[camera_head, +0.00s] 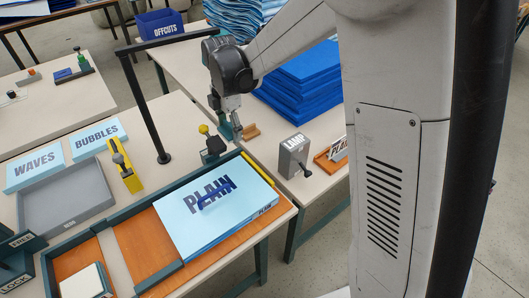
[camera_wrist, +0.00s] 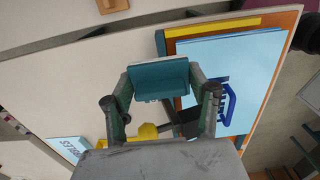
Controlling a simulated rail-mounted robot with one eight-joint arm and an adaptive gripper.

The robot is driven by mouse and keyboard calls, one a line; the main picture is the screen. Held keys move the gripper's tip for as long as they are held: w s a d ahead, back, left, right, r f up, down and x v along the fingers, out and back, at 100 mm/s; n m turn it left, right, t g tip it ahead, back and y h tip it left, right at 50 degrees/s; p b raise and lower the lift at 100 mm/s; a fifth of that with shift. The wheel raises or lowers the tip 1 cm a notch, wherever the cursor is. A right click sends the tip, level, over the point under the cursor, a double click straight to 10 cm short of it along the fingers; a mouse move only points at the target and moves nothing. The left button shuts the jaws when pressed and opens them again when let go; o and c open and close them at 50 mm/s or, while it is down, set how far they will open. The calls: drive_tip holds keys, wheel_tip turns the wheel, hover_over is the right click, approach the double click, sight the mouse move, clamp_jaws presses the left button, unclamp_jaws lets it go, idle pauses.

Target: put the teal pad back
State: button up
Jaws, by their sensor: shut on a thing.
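The teal pad (camera_wrist: 158,78) is a small block held between the two fingers of my gripper (camera_wrist: 160,84) in the wrist view. My gripper is shut on it. In the head view the gripper (camera_head: 232,118) hangs over the gap between the tables, and a bit of the teal pad (camera_head: 225,131) shows beside it. A small wooden block (camera_head: 251,131) lies just right of it on the far table; part of it shows at the top of the wrist view (camera_wrist: 112,5). I cannot tell whether the pad touches anything.
A light blue PLAIN slab (camera_head: 207,222) with a dark blue handle lies in a brown-floored frame (camera_head: 150,240). A black post (camera_head: 150,110) rises at left. A grey LAMP box (camera_head: 292,157) and blue stack (camera_head: 300,85) stand right.

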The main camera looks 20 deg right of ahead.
drive_tip(key=b, duration=0.2)
hover_over(265, 149)
wheel_tip(265, 149, down, 7)
drive_tip(key=shift+w+r, duration=0.1)
drive_tip(key=shift+w, duration=0.05)
drive_tip(key=shift+f, duration=2)
drive_tip(key=shift+f+b, duration=0.2)
drive_tip(key=shift+b, duration=0.15)
drive_tip(key=o, duration=1.1)
drive_tip(key=shift+r, duration=0.15)
